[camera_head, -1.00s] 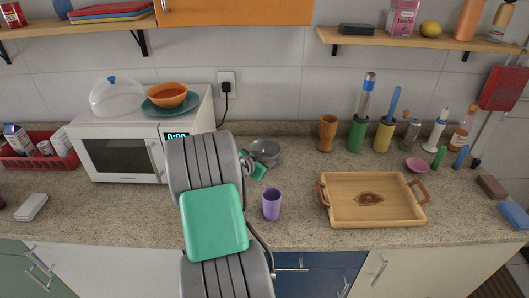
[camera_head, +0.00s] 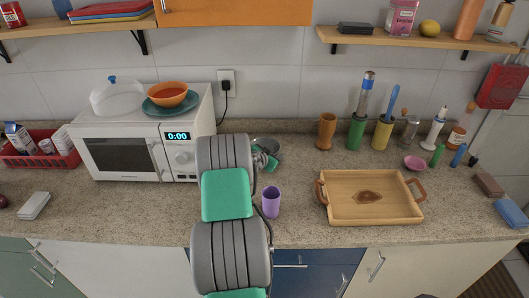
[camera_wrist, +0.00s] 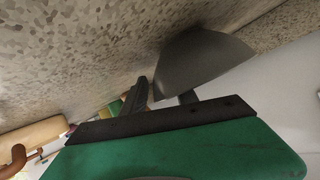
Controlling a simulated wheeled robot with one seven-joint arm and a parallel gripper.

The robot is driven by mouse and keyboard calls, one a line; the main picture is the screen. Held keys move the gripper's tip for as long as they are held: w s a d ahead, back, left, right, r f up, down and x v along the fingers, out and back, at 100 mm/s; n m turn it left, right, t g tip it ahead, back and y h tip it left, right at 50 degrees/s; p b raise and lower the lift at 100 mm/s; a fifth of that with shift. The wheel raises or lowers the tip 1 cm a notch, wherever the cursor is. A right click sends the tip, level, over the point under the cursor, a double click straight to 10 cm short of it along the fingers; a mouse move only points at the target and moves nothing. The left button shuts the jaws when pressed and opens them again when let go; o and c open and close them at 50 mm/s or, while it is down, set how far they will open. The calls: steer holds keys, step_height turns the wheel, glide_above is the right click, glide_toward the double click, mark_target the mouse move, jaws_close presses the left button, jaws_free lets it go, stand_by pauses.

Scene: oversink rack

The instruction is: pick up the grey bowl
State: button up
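The grey bowl (camera_head: 267,142) is on the counter right of the microwave, mostly hidden behind my arm in the head view. In the wrist view the bowl (camera_wrist: 203,65) is close up, at the fingertips. My gripper (camera_head: 270,162) is at the bowl's near side, largely hidden by my arm. In the wrist view my gripper (camera_wrist: 163,93) shows two dark fingers standing apart. The bowl covers the tip of the right finger, and the left finger is beside the bowl's edge. I cannot tell whether either finger touches it.
A purple cup (camera_head: 271,202) stands close in front of the bowl. A wooden tray (camera_head: 330,214) lies to the right, and a brown cup (camera_head: 327,131) stands behind it. The microwave (camera_head: 125,150) is on the left. The counter between microwave and white block (camera_head: 34,205) is clear.

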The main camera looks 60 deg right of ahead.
jaws_close()
stand_by(0.3)
steer(key=shift+r, duration=0.1)
